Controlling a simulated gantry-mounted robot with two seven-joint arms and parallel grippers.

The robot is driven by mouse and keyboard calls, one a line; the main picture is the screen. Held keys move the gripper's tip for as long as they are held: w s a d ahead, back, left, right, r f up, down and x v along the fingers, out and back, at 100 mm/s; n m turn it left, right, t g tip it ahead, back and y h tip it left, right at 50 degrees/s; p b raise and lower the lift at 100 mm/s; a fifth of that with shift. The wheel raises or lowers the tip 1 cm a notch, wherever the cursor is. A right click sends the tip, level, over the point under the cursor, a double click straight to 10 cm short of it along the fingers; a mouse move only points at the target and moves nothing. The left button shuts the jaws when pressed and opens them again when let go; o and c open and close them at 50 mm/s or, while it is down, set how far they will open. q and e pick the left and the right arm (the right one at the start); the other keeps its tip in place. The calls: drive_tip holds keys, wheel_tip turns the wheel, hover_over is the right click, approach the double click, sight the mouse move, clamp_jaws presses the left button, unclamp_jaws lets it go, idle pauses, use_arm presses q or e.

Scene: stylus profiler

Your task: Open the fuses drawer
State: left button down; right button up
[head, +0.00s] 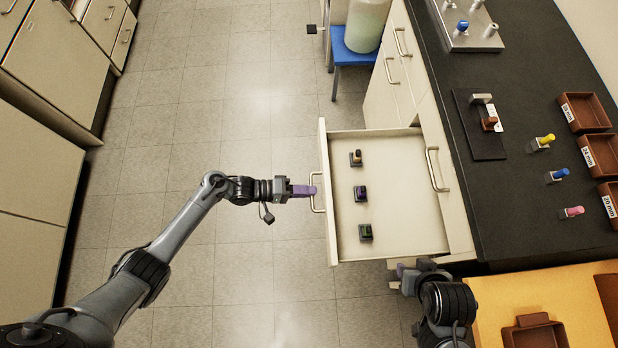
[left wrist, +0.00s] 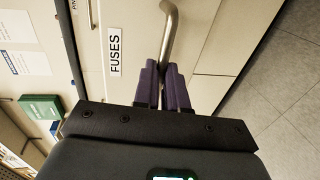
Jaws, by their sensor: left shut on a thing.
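The fuses drawer (head: 400,240) is pulled out from the dark-topped bench, and its inside shows from above. Several small fuse-like items stand in it, among them a purple one (head: 360,192) and a green one (head: 365,232). Its front carries a FUSES label (left wrist: 115,54) and a metal bar handle (head: 316,192). My left gripper (head: 304,190) is shut on that handle, with its purple fingers around the bar; they also show in the left wrist view (left wrist: 163,85). My right gripper (head: 402,275) is beside the drawer's near side, partly hidden by its own arm.
The black bench top (head: 510,215) holds brown trays (head: 584,112), coloured plugs and a small stand. A blue stool (head: 350,55) with a large container stands beyond the drawer. A yellow-orange surface (head: 490,320) lies at the lower right. The floor left of the drawer is clear.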

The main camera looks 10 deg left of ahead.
use_arm(q)
drive_tip(key=shift+s+a, duration=0.1)
drive_tip(key=shift+a, duration=0.15)
drive_tip(key=c, duration=1.2)
unclamp_jaws()
drive_tip(key=shift+a, duration=0.1)
drive_tip(key=p+v, duration=0.2)
drive_tip(key=v, duration=0.8)
drive_tip(key=shift+s+a+r, duration=0.1)
drive_tip(key=shift+a, duration=0.2)
